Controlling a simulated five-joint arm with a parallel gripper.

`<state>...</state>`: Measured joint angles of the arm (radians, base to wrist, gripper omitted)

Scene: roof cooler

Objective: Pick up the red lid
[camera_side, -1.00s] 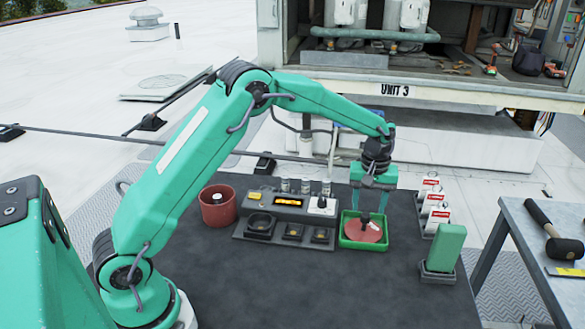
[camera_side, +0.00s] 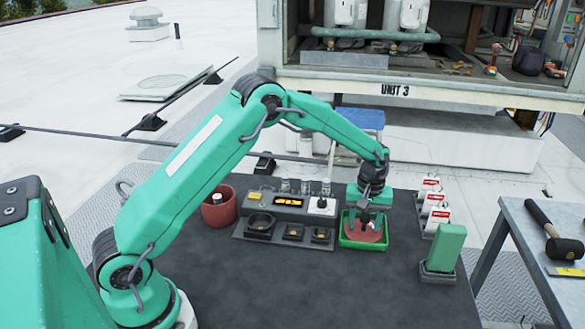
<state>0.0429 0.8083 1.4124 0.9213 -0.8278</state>
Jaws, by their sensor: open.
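The red lid (camera_side: 371,237) lies in a shallow green tray (camera_side: 362,247) on the dark work mat. It is a flat red disc, and a dark knob at its middle is partly hidden by my fingers. My gripper (camera_side: 364,221) points down over the lid, with its fingers inside the tray's outline and around or just above the knob. The jaws are open. I cannot tell whether the fingers touch the lid.
A grey device (camera_side: 288,215) with a lit orange display and several round wells stands left of the tray. A red pot (camera_side: 218,208) is further left. White red-labelled cans (camera_side: 437,215) and an upright green block (camera_side: 445,247) stand to the right. The front mat is clear.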

